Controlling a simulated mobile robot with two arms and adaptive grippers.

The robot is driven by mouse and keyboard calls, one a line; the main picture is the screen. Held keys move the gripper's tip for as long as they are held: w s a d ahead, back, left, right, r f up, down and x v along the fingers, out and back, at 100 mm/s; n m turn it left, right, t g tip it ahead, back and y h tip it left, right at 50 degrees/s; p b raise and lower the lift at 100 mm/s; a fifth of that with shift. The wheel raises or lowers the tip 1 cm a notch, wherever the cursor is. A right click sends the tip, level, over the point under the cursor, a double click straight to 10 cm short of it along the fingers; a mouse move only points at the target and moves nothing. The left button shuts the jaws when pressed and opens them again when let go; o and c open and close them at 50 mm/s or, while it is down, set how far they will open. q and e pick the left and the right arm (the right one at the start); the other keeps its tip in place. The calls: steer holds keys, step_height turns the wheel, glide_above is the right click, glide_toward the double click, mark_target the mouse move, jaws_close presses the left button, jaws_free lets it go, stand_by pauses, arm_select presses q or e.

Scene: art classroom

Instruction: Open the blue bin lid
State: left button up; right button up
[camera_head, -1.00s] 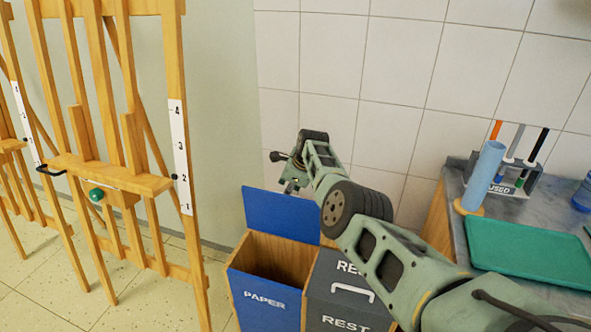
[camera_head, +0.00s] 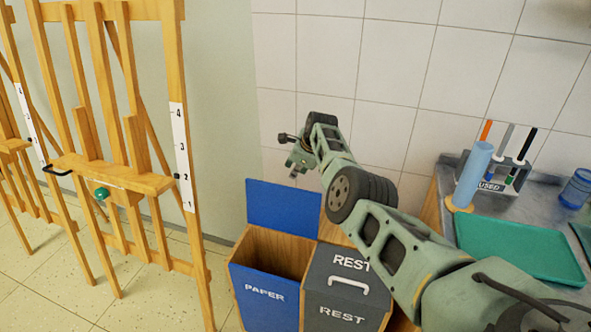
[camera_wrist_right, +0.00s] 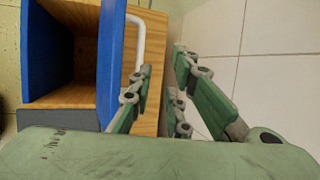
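The blue lid (camera_head: 283,209) of the PAPER bin (camera_head: 264,295) stands upright at the back of the bin, and the bin's mouth is open. In the right wrist view the lid (camera_wrist_right: 112,50) shows nearly edge-on, with its white handle (camera_wrist_right: 141,35) on the side facing away from the opening. My right gripper (camera_head: 296,166) is above and behind the lid, near the wall. In the right wrist view its fingers (camera_wrist_right: 163,65) are apart with nothing between them. One finger shows close to the handle; I cannot tell whether they touch. My left gripper is not in view.
The grey REST bin (camera_head: 345,291) is shut beside the blue bin. Wooden easels (camera_head: 120,180) stand at the left. A counter at the right holds a green tray (camera_head: 520,248), a blue cylinder (camera_head: 473,175) and a marker rack (camera_head: 508,172). The tiled wall (camera_head: 400,90) is close behind.

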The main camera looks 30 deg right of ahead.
steer(key=v, duration=0.8)
stand_by(0.5)
stand_by(0.4)
